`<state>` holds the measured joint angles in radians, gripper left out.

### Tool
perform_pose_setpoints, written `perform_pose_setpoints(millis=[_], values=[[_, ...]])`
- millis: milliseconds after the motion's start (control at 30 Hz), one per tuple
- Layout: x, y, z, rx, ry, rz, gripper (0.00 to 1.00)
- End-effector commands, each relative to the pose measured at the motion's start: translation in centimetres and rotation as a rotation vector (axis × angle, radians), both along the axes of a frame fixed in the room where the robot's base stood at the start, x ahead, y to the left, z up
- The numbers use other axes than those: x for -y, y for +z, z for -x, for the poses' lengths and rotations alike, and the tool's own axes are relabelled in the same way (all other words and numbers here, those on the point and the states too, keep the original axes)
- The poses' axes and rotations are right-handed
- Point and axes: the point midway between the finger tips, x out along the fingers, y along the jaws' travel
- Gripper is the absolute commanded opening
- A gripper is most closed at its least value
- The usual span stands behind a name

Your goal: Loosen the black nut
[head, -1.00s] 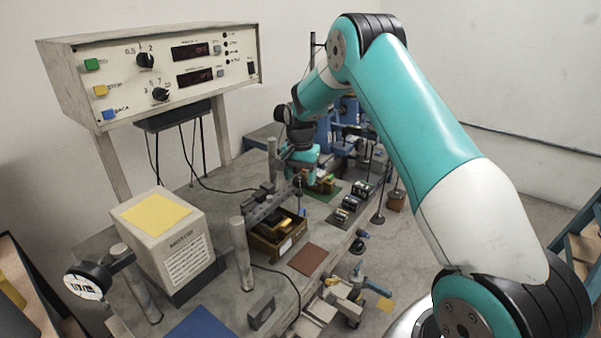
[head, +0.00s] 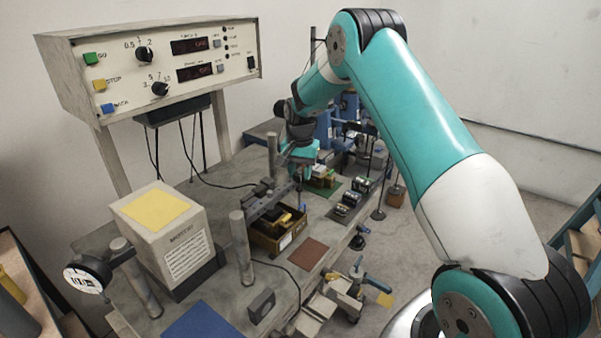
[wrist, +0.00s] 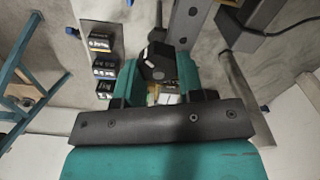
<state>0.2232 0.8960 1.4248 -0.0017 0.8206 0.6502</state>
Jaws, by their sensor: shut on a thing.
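The black nut (wrist: 153,66) shows in the wrist view as a dark, faceted knob between the two teal fingers. My gripper (wrist: 160,74) is shut on it, with a finger on each side. A grey slotted metal bar (wrist: 187,22) runs close by on the right. In the head view my gripper (head: 298,158) is at the far part of the bench, by the metal rail (head: 268,207). The nut cannot be made out there, as the gripper and arm cover that spot.
A wooden tray (head: 256,242) with dark and yellow items stands in front of the rail. Several small dark blocks (head: 348,203) stand to the right. Upright metal posts (head: 240,250) and a grey box with a yellow top (head: 150,228) stand nearer. A control panel (head: 150,70) is at upper left.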

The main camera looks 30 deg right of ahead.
Motion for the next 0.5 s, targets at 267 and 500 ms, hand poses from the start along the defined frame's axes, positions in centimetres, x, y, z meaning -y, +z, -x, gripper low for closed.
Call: perform_pose_setpoints(millis=[267, 500], values=[[-0.07, -0.13, -0.18, 0.002, 0.216, 0.001, 0.11], [-0.22, -0.06, -0.26, 0.003, 0.444, 0.001, 0.11]])
